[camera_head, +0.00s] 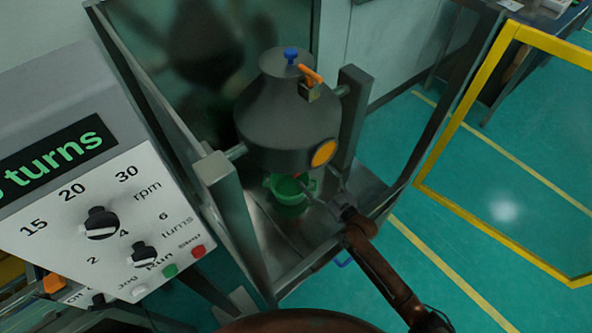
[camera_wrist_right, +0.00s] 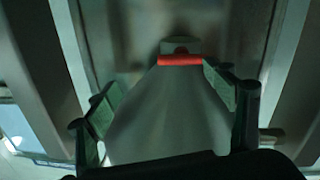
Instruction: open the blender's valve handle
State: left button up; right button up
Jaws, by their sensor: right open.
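The blender is a dark grey vessel (camera_head: 285,115) with a blue knob (camera_head: 291,54) and an orange lever (camera_head: 312,75) on top, held between two posts. A red bar (camera_wrist_right: 180,60), which looks like the valve handle, shows at the narrow end of the grey cone in the right wrist view. In the head view only a speck of red shows under the vessel. My right gripper (camera_head: 324,188) is open below the vessel. In the right wrist view its fingers (camera_wrist_right: 165,85) stand apart on either side of the cone, with the red bar beyond them, apparently untouched. My left gripper is out of view.
A green container (camera_head: 287,189) stands on the metal base under the vessel, close to my right gripper. Grey posts (camera_head: 350,115) flank the vessel. A control panel (camera_head: 130,225) fills the left.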

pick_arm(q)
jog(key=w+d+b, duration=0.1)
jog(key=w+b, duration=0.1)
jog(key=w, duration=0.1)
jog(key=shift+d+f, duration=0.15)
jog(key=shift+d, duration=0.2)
pick_arm(e)
jog(key=shift+y, duration=0.4)
jog(key=w+a, duration=0.1)
jog(key=a, duration=0.1)
jog(key=w+a, duration=0.2)
jog(key=w+a+f, duration=0.1)
jog(key=w+a, duration=0.1)
jog(key=shift+a+f, duration=0.1)
jog(key=shift+a, duration=0.25)
jog(key=shift+s, duration=0.1)
jog(key=c, duration=1.2)
